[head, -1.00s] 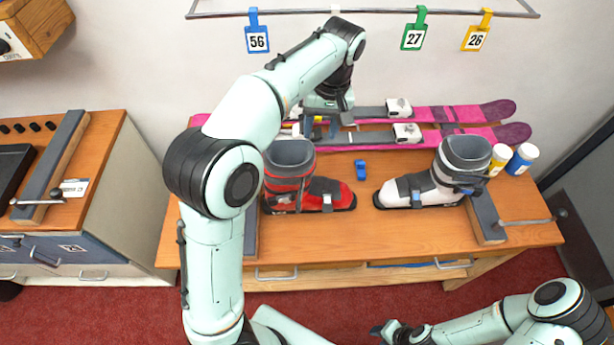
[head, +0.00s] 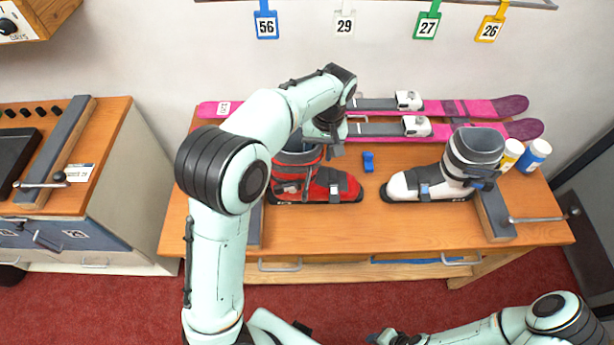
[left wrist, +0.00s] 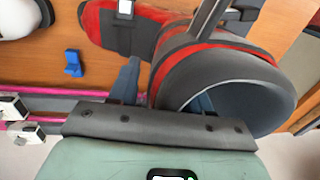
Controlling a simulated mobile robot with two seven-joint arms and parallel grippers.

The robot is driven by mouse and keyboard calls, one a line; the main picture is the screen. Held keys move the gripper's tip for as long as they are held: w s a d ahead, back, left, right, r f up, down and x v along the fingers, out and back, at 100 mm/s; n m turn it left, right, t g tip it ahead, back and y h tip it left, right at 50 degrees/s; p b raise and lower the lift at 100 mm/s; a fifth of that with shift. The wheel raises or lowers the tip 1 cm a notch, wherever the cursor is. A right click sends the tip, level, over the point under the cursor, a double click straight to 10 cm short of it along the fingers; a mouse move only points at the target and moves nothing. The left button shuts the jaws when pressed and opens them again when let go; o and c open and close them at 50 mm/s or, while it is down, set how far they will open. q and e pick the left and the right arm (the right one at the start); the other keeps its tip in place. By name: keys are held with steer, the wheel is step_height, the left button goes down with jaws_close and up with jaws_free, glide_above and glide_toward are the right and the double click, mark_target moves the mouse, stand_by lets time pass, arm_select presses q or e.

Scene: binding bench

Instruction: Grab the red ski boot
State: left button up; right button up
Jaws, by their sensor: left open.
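The red ski boot (head: 318,188) stands upright on the wooden bench, toe to the right, with black and grey trim. My left gripper (head: 332,151) is at the top of its cuff and partly covers it. In the left wrist view the boot's grey cuff opening (left wrist: 240,98) is close up. One blue-grey finger is outside the cuff and the other appears inside its opening, so the open jaws straddle the cuff wall. Whether they touch it is unclear. My right gripper (head: 385,338) is low at the bottom edge, away from the bench; its jaws are too small to read.
A white and grey boot (head: 430,185) stands to the right, with a small blue piece (head: 368,162) between the boots. Pink skis (head: 480,108) lie behind. Two bottles (head: 533,155) stand at the right. The bench front (head: 350,235) is clear.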

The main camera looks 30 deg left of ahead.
arm_select(q)
jaws_close()
steer(key=shift+r, duration=0.1)
stand_by(1.2)
